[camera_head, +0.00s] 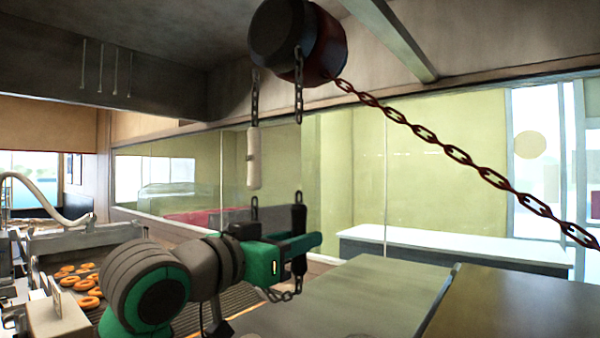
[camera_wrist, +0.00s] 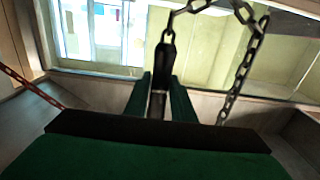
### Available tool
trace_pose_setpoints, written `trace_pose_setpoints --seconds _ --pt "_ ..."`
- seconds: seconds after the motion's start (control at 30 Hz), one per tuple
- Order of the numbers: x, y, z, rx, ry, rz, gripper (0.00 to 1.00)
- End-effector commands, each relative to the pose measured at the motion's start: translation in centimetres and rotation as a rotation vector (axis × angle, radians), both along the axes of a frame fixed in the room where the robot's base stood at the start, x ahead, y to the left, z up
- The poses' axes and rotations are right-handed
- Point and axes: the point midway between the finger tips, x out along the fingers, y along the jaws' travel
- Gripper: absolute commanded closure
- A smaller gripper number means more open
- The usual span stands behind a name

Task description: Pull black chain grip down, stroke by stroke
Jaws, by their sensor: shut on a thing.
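The black chain grip (camera_head: 299,225) hangs upright on a chain below a dark round hoist (camera_head: 297,42) under the ceiling. My gripper (camera_head: 300,244) is shut on the black grip, with its green fingers on either side. In the wrist view the black grip (camera_wrist: 165,65) stands between the green fingers of my gripper (camera_wrist: 160,100), with a chain link at its top. A white chain grip (camera_head: 254,158) hangs on the other chain, to the left and higher. The lower part of the black grip is partly hidden by the fingers.
A rusty load chain (camera_head: 440,143) slants from the hoist down to the right edge. A loop of hand chain (camera_head: 285,294) hangs below my gripper. Orange rings (camera_head: 88,285) lie on a conveyor at left. A grey-green flat surface (camera_head: 350,300) lies at lower right.

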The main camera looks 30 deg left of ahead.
Motion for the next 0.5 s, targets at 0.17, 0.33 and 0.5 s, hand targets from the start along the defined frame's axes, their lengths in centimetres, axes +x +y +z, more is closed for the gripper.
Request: trace_pose_setpoints --seconds 0.17,0.33,0.5 --pt "-0.1 0.1 3.0 0.001 -0.003 0.002 1.0" --pt "-0.1 0.0 5.6 0.0 -0.002 0.001 1.0" --pt "-0.1 0.1 8.2 0.0 -0.004 0.002 1.0"
